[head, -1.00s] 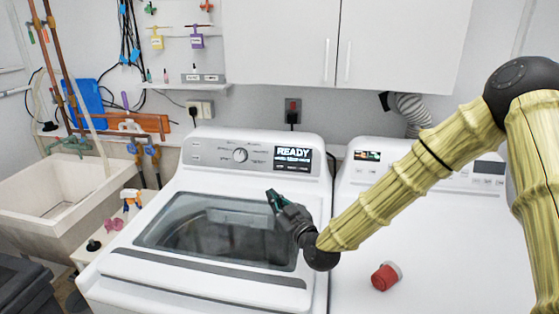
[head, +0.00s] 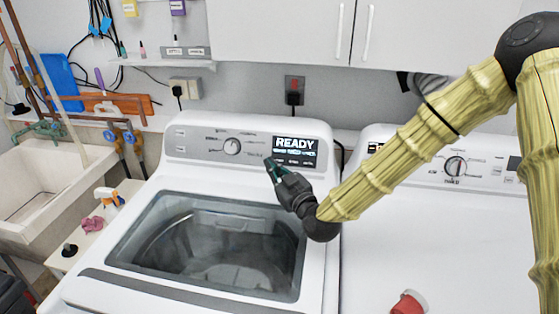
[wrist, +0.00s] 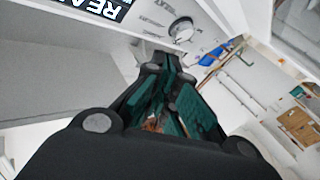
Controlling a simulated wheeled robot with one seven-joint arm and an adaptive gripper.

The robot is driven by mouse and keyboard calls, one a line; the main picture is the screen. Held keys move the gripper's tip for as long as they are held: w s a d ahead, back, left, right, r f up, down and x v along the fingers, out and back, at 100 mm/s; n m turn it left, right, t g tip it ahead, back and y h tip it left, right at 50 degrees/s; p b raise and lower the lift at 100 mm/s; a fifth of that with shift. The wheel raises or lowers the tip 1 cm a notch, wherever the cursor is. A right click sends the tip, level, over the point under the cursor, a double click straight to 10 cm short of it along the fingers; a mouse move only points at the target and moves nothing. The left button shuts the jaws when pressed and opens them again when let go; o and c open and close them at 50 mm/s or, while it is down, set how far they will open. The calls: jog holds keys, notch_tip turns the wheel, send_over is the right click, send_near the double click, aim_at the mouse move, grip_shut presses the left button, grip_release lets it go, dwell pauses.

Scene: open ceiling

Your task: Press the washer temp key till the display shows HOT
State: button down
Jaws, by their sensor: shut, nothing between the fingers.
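The white washer (head: 110,235) stands in the middle of the head view with its glass lid down. Its display (head: 295,150) reads READY in large letters, with smaller text below that I cannot read. The dial (head: 232,147) sits left of the display, with small keys around it; their labels are too small to read. My gripper (head: 271,167) is shut and empty, just in front of the panel below the display's left side. I cannot tell whether its tips touch the panel. In the wrist view the display (wrist: 98,8) and dial (wrist: 181,30) show beyond the green fingers (wrist: 168,85).
A white dryer (head: 370,240) with a red-and-white cup (head: 409,302) on top stands to the right. White cabinets (head: 290,30) hang above. A sink (head: 50,180), an orange-topped spray bottle (head: 108,196) and a pink cloth (head: 92,223) are at the left.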

aim_at(278, 161)
jog(key=w+d+f+b, duration=0.1)
jog(key=w+f, duration=0.1)
jog(key=w, duration=0.4)
jog(key=shift+w+d+f, duration=0.15)
jog(key=shift+w+f, duration=0.2)
jog(key=shift+f, duration=0.05)
jog(key=w, duration=0.1)
jog(key=w+f+b, duration=0.1)
jog(key=shift+w+d+f, duration=0.1)
jog(key=shift+w+f, duration=0.15)
jog(key=shift+w, duration=0.2)
jog(key=shift+s+r, duration=0.2)
jog(key=shift+r, duration=0.1)
jog(key=shift+w+f, duration=0.15)
jog(key=shift+d, duration=0.1)
